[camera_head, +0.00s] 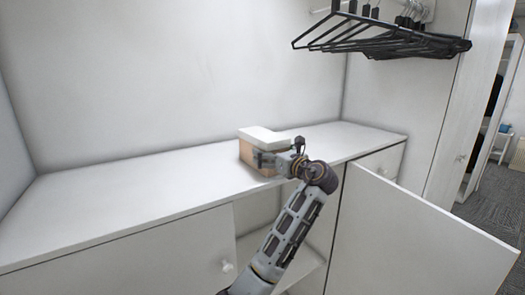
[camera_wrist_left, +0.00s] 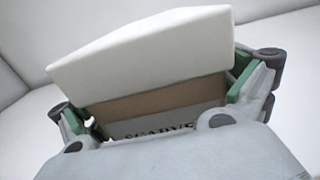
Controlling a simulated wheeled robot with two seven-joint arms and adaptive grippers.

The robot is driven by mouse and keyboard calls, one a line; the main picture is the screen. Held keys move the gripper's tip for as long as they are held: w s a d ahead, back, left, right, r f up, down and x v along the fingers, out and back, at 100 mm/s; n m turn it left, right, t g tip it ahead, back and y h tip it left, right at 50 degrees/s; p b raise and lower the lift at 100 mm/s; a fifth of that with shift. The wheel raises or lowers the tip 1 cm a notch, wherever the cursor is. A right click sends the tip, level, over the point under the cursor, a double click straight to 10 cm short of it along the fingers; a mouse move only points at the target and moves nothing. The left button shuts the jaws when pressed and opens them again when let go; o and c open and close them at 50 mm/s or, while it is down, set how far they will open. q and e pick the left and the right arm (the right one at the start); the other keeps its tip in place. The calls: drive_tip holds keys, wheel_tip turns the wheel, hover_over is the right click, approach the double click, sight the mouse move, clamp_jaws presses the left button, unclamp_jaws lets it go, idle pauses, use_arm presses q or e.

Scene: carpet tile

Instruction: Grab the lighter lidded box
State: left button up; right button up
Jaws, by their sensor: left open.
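A lidded box with a tan body and an overhanging white lid (camera_head: 262,134) stands on the white counter. The box also shows in the left wrist view (camera_wrist_left: 150,55), where its front carries a grey label with partly hidden dark lettering. My left gripper (camera_head: 265,159) is open at the box's near right side, below the lid. In the left wrist view its green-padded fingers (camera_wrist_left: 165,104) are spread to the left and right of the box body. I cannot tell whether they touch it. Only one lidded box is in view. My right gripper is not in view.
The white counter (camera_head: 120,205) is bare to the left of the box. Black hangers (camera_head: 385,40) hang at the upper right. A white cabinet door (camera_head: 415,235) stands open at the lower right, beside an open compartment under the counter.

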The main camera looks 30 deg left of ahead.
use_arm(q)
drive_tip(key=shift+c, duration=0.3)
drive_tip(key=c, duration=1.2)
drive_tip(key=shift+r, duration=0.15)
drive_tip(key=shift+c, duration=0.2)
drive_tip(key=shift+r+b, duration=0.9)
drive_tip(key=shift+r, duration=4)
